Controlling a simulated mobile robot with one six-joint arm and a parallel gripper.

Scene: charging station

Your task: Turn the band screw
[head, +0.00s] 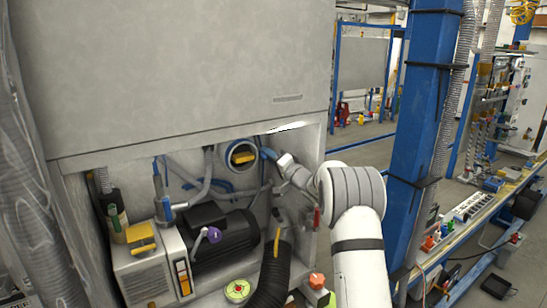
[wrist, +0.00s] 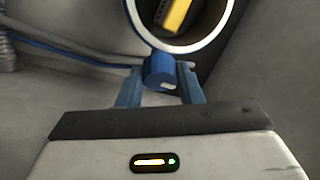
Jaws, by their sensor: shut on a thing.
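The band screw (wrist: 158,72) is a blue, rounded knob below a pale ring (wrist: 222,38) in the wrist view. My gripper (wrist: 159,82) has one blue finger on each side of the knob and is shut on it. In the head view, my gripper (head: 268,154) reaches in from the right beside the round ring opening (head: 238,168). The band screw is too small to tell apart from my fingers there. A yellow part (wrist: 177,14) sits inside the ring.
The ring is inside a grey cabinet recess under a large panel (head: 170,70). A black motor (head: 225,245), hoses (head: 270,265) and a yellow-topped box (head: 140,240) fill the space below. The recess wall (head: 311,150) is close on my arm's right, with a blue post (head: 415,130) beyond.

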